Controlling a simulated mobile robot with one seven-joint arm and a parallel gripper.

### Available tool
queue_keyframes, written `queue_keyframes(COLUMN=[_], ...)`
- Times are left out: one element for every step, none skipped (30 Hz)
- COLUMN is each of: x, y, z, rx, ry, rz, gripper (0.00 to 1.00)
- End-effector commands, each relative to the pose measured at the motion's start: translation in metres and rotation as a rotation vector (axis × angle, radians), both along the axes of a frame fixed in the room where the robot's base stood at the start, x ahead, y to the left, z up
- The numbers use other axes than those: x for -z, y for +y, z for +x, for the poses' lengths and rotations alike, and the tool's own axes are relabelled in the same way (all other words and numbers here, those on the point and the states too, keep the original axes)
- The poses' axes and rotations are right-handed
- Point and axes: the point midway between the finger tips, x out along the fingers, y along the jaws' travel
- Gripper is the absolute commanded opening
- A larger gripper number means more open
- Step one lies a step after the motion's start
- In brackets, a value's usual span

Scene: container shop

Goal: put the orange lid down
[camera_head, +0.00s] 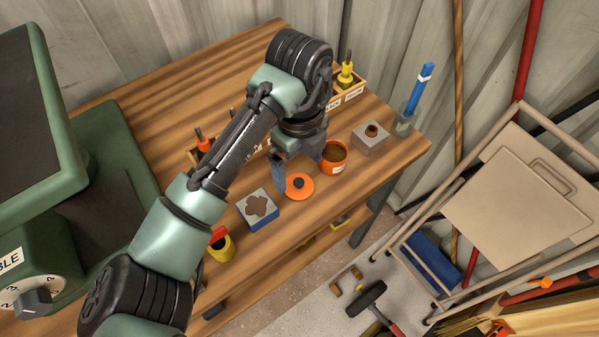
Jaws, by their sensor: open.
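The orange lid (308,188), a flat disc with a dark knob, shows near the front edge of the wooden table, apparently lying flat on it. My gripper (299,176) points down just above and behind the lid. Its jaws are open, with one finger left of the lid and the other towards the orange pot; nothing is between them. The orange pot (336,166) stands open just right of and behind the lid, with brown contents and a pale label. My arm hides part of the table behind the gripper.
Another grey block with a round brown piece (370,138) is to the right. A blue upright tool (419,88) stands at the right corner. A green machine (95,180) fills the left side.

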Motion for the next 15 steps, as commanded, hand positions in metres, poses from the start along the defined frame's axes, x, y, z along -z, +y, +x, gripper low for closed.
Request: queue_keyframes(x=[-0.014,-0.02,-0.028,-0.034,-0.04,-0.046,-0.051,-0.055,-0.06,-0.062,-0.065,-0.067,-0.069,-0.07,-0.07], y=[-0.001,-0.001,-0.001,-0.001,-0.001,-0.001,-0.001,0.0,0.0,-0.001,-0.001,-0.001,-0.001,0.0,0.0], z=[0.001,0.001,0.001,0.001,0.001,0.0,0.0,0.0,0.0,0.0,0.0,0.0,0.0,0.0,0.0], rx=[0.002,0.003,0.003,0.002,0.002,0.002,0.002,0.002,0.001,0.001,0.001,0.001,0.001,0.001,0.001], ry=[-0.003,-0.004,-0.004,-0.003,-0.002,-0.001,-0.002,-0.001,-0.001,-0.001,-0.001,-0.001,0.0,0.0,0.001], rz=[0.0,-0.001,0.001,0.0,0.001,0.0,-0.001,0.001,0.001,0.001,-0.001,-0.001,0.0,0.0,0.001], gripper=[1.0,1.0,1.0,1.0,1.0,1.0,1.0,1.0,1.0,1.0,1.0,1.0,1.0,1.0,1.0])
